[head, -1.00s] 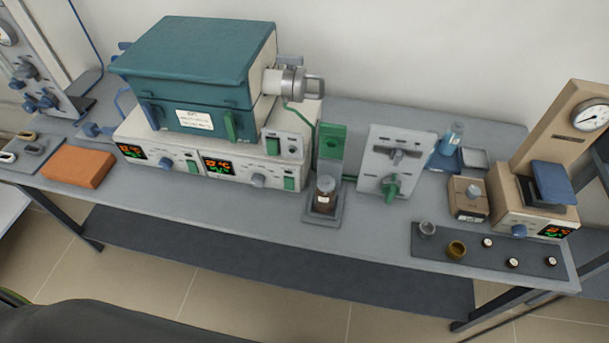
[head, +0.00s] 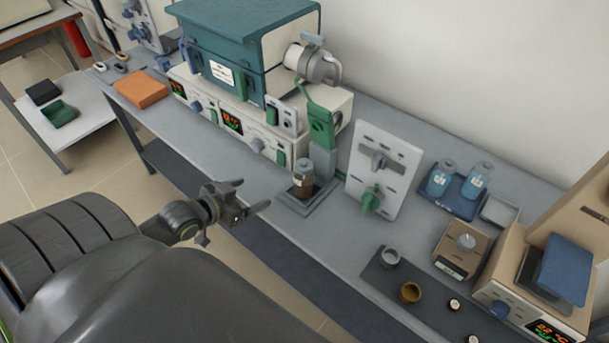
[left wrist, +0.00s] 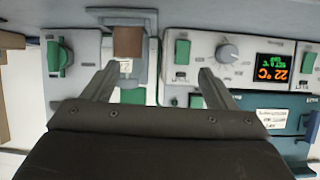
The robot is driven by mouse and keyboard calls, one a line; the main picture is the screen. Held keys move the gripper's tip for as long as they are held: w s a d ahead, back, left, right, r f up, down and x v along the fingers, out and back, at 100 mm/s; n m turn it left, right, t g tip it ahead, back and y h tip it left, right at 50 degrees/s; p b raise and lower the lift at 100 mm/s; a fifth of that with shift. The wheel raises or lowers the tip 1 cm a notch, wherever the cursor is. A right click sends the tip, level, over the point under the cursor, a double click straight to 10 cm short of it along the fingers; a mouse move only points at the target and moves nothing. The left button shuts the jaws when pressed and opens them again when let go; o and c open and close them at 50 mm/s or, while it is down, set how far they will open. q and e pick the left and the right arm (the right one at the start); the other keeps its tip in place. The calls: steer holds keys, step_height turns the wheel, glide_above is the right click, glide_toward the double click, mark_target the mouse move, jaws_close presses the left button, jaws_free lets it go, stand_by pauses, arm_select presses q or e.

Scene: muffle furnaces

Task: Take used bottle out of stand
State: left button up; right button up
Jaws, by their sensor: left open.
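The used bottle (head: 303,180), brown with a grey cap and a pale label, stands upright on the base of the grey stand (head: 298,203), under its green upper part (head: 320,126). My left gripper (head: 254,195) is open and empty, to the left of the bottle and apart from it, near the bench's front edge. In the left wrist view the picture is turned upside down. There the brown bottle (left wrist: 128,42) and the stand (left wrist: 151,62) lie ahead of the open fingers (left wrist: 155,80). My right gripper is not in view.
A green-and-white furnace (head: 235,60) stands behind and left of the stand. A grey panel with a green valve (head: 384,170) is close on its right. Two blue bottles (head: 457,181) sit in a tray further right. Crucibles (head: 400,275) lie on a dark mat in front.

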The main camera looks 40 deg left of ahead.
arm_select(q)
steer(key=m+h, duration=0.1)
steer(key=h, duration=0.1)
glide_toward(294, 176)
steer(key=s, duration=0.2)
steer(key=shift+t, duration=0.4)
steer(key=b+x, duration=0.1)
steer(key=x, duration=1)
steer(key=shift+w+a+b, duration=0.15)
steer(key=shift+b, duration=0.2)
steer(key=shift+d+p+x, duration=0.15)
steer(key=shift+p+x, duration=0.05)
steer(key=shift+x, duration=1.25)
steer(key=shift+d+p+x, duration=0.15)
steer(key=shift+x, duration=1.25)
steer(key=shift+f, duration=0.2)
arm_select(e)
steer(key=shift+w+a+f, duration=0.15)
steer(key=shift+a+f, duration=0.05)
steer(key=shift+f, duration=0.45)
arm_select(q)
steer(key=c, duration=1.3)
steer(key=shift+o, duration=0.2)
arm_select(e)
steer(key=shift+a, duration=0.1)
arm_select(q)
steer(key=shift+r, duration=0.1)
